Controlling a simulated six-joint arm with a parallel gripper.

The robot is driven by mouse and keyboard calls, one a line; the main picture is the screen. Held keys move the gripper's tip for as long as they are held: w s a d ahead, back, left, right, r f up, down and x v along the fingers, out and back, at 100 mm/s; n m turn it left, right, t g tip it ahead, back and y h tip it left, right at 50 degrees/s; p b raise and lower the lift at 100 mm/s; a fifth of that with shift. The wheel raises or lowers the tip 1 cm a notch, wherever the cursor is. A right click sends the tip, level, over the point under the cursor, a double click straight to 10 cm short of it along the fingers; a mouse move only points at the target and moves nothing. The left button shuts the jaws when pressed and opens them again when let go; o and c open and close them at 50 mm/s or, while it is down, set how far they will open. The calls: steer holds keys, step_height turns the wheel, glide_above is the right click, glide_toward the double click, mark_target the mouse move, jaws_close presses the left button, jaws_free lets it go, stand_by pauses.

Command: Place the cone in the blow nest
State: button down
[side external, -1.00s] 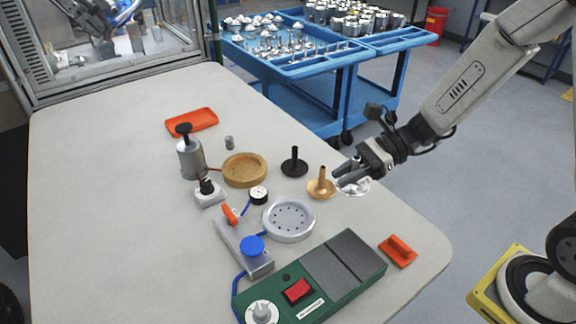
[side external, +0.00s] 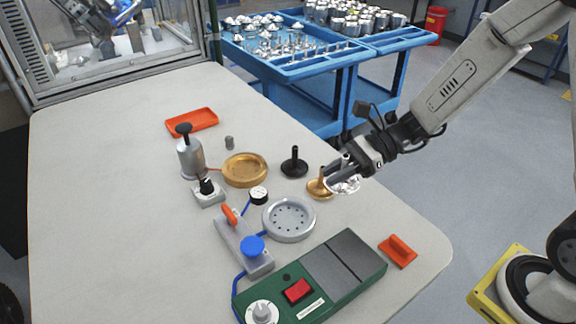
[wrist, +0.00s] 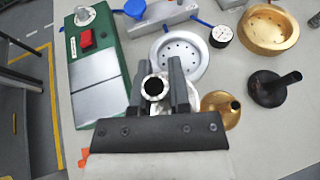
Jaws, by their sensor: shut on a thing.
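The cone (side external: 346,187) is a shiny silver piece held in my gripper (side external: 334,178), which is shut on it. In the wrist view, the cone's open round neck (wrist: 154,87) shows between the two fingers of my gripper (wrist: 160,72); the fingers and palm hide part of its body. A grey round dish with small holes (side external: 289,219), which looks like the blow nest, sits empty on the table to the left of and below the gripper. It also shows in the wrist view (wrist: 185,48), just beyond the fingertips. The cone is apart from it.
A brass funnel (wrist: 216,104) stands close beside the gripper, with a black funnel (side external: 295,165) behind it. A brass dish (side external: 245,171), gauge (side external: 258,195), valve block (side external: 243,245) and green control box (side external: 322,284) surround the grey dish. An orange piece (side external: 398,251) lies at the right.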

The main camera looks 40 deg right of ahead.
steer(key=w+a, duration=0.5)
steer(key=a, duration=0.4)
glide_above(282, 221)
steer(key=shift+f, duration=2.5)
steer(key=shift+f, duration=1.8)
steer(key=shift+f, duration=0.15)
steer(key=c, duration=0.6)
jaws_free()
